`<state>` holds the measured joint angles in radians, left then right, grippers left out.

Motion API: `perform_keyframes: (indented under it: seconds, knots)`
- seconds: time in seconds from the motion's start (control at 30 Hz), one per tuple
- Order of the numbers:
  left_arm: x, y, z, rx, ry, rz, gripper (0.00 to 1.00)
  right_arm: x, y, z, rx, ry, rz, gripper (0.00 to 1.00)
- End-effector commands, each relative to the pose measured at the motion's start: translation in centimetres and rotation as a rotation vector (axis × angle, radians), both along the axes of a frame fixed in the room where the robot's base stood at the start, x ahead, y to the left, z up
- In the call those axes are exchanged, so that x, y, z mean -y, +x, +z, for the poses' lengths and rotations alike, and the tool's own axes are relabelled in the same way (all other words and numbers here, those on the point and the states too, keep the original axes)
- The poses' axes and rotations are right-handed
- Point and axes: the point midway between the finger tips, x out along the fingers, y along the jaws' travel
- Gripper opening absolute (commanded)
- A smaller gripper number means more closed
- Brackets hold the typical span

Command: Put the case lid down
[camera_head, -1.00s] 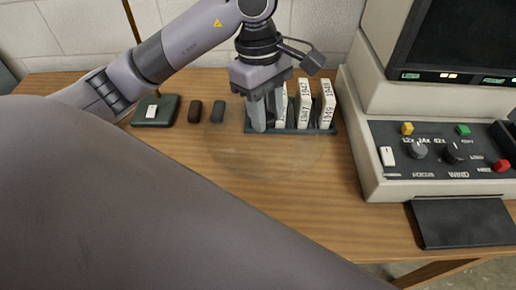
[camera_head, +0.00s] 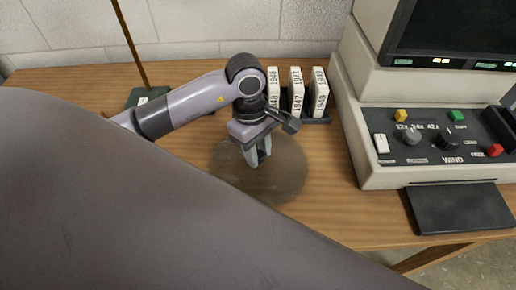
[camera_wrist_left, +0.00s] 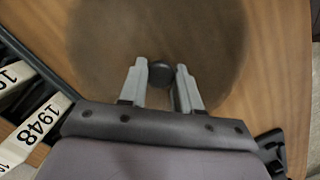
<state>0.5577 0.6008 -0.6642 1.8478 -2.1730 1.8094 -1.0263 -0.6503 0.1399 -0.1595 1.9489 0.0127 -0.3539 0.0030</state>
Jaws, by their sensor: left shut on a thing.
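The case lid (camera_head: 288,178) is a round, brownish, see-through disc over the wooden table, in front of the box rack. In the left wrist view the lid (camera_wrist_left: 215,40) fills the upper middle, with a dark round knob (camera_wrist_left: 160,73) at its centre. My left gripper (camera_head: 258,162) points down over the lid's middle and is shut on its knob. In the left wrist view the fingers of the gripper (camera_wrist_left: 162,68) stand either side of the knob. I cannot tell whether the lid touches the table. My right gripper is out of view.
A dark rack (camera_head: 316,121) with white boxes marked 1947, 1948 and 1949 stands close behind the lid. A reader machine (camera_head: 362,176) with a control panel stands at the right. A green base with a pole (camera_head: 135,97) is at the back left. Bare table (camera_head: 335,205) lies right of the lid.

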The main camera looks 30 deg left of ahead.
Motion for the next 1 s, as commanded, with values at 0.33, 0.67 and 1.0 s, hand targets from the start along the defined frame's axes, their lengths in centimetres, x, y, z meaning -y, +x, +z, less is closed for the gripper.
perform_keyframes:
  seconds: [0.33,0.67,1.0]
  knots:
    - [0.0,0.1,-0.2,0.002,0.0,-0.001,0.42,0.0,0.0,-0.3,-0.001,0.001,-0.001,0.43]
    - [0.0,0.1,-0.1,0.002,0.0,-0.001,0.58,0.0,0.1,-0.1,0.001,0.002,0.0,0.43]
    - [-0.6,0.4,4.2,0.009,0.0,-0.001,0.58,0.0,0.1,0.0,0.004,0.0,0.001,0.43]
